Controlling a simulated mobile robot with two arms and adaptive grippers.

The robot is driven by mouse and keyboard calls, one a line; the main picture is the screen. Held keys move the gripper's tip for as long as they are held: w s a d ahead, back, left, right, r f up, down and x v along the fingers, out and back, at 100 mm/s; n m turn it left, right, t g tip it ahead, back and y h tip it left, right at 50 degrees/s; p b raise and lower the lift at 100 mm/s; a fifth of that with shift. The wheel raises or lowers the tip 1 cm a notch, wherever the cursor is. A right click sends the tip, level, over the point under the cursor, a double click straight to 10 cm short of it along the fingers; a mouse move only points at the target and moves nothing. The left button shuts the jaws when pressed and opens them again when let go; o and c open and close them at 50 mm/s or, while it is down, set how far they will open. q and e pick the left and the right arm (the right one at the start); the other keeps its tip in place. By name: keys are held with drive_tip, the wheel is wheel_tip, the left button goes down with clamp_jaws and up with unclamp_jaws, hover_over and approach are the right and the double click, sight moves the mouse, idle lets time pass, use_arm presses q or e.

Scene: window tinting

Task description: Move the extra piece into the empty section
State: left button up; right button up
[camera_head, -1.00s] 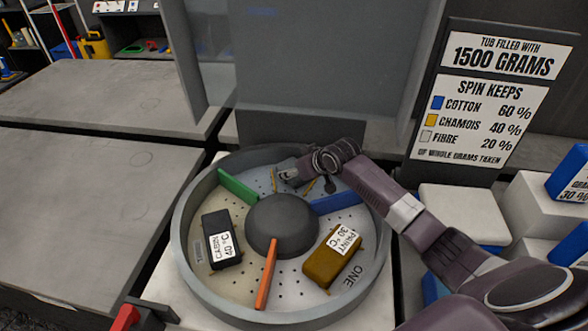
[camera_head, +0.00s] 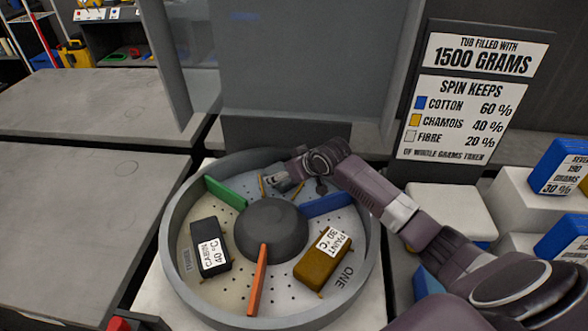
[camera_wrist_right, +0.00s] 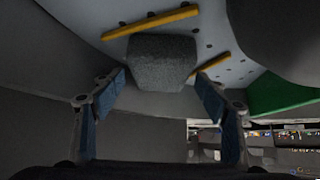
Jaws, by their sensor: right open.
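A round grey tub (camera_head: 172,262) has a dark domed hub (camera_head: 271,229) and green (camera_head: 226,193), blue (camera_head: 328,204) and orange (camera_head: 257,280) dividers. A black block (camera_head: 209,246) marked CABIN 40 °C lies in the left section, and a mustard block (camera_head: 322,262) marked 30 °C in the right one. My right gripper (camera_head: 277,181) reaches into the far section between green and blue. In the wrist view its fingers (camera_wrist_right: 162,108) are open, with a grey block (camera_wrist_right: 162,62) between and beyond them, seemingly untouched. Yellow strips (camera_wrist_right: 150,22) flank that block. My left gripper is not in view.
A sign (camera_head: 468,100) stands behind the tub at the right, listing cotton, chamois and fibre percentages. White stands (camera_head: 450,210) and blue labelled blocks (camera_head: 556,168) are at the right. A grey panel (camera_head: 285,70) rises behind the tub. Bare grey worktops (camera_head: 80,215) lie left.

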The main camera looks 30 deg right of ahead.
drive_tip(key=v, duration=1)
idle(0.3)
